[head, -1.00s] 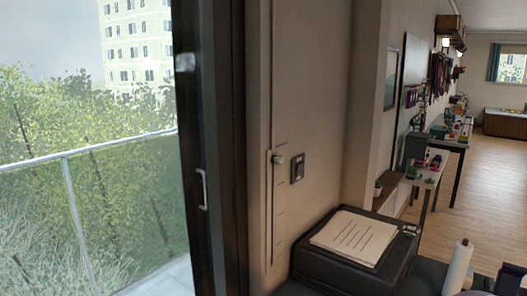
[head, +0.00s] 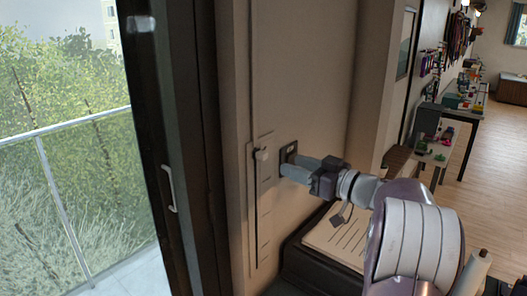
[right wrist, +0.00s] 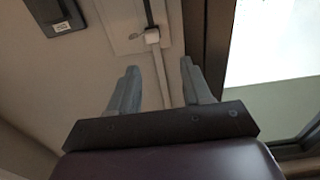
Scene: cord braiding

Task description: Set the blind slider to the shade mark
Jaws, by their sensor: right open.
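The blind slider is a small pale knob (head: 262,154) on a narrow vertical track (head: 259,215) on the wall, near the track's upper end as seen in the head view. Several short marks line the plate below it; I cannot tell which is the shade mark. My right gripper (head: 284,168) is just right of and slightly below the knob. In the right wrist view, the gripper (right wrist: 158,68) is open and empty. The knob (right wrist: 152,36) appears beyond the fingertips, roughly in line with the gap, apart from both fingers. My left gripper is not in view.
A small dark wall plate (head: 290,150) is right of the slider, partly behind my right gripper. A dark door frame with a handle (head: 168,188) stands left. A black box (head: 304,262) with striped paper (head: 335,240) sits below my right arm.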

